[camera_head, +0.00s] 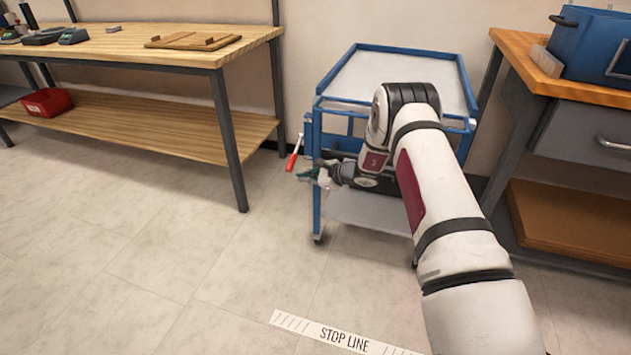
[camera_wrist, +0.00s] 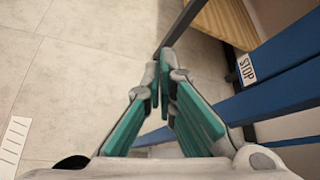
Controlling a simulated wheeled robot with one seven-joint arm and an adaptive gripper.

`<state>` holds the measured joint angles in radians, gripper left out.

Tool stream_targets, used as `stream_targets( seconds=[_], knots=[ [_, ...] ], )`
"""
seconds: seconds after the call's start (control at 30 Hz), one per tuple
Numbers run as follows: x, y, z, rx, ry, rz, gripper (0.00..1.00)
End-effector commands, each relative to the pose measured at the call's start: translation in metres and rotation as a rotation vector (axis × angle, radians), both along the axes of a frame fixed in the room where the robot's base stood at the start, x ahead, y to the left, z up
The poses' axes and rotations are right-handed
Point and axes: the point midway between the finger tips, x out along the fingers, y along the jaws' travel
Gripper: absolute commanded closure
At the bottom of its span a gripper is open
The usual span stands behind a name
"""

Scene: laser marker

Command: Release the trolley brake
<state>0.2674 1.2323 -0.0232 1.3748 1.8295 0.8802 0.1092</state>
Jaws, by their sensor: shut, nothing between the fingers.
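The blue-framed trolley (camera_head: 461,85) with a pale top stands between the two benches. A lever with a red handle (camera_head: 292,162) hangs at its left side, the handle pointing down and slightly left. My gripper (camera_head: 305,174) is at the trolley's left side, just below and right of the red handle. I cannot tell whether they touch. In the wrist view, my gripper (camera_wrist: 160,72) has its green-padded fingers together with nothing visible between them. The trolley's blue frame (camera_wrist: 275,60) is to their right, with a STOP label (camera_wrist: 246,68). The red handle does not show there.
A wooden workbench (camera_head: 110,45) with a lower shelf and a red bin (camera_head: 46,102) stands at left. A bench with a drawer (camera_head: 585,135) and a blue box (camera_head: 590,50) stands at right. A STOP LINE strip (camera_head: 345,338) marks the floor. Floor at front left is clear.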

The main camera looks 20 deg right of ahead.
Motion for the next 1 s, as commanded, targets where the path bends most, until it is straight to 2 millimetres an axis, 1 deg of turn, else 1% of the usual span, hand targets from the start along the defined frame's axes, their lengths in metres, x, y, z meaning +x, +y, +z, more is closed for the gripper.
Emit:
stream_targets(
  seconds=[0.03,0.07,0.3,0.77,1.0],
  knots=[
    [0.000,0.001,0.010,-0.001,-0.005,-0.001,1.00],
    [-0.001,0.002,0.014,-0.001,-0.006,-0.002,1.00],
    [-0.006,0.010,0.030,-0.001,-0.004,-0.001,1.00],
    [-0.007,0.011,0.034,0.001,-0.002,-0.002,1.00],
    [-0.010,0.013,0.039,0.025,0.030,-0.003,1.00]
  ],
)
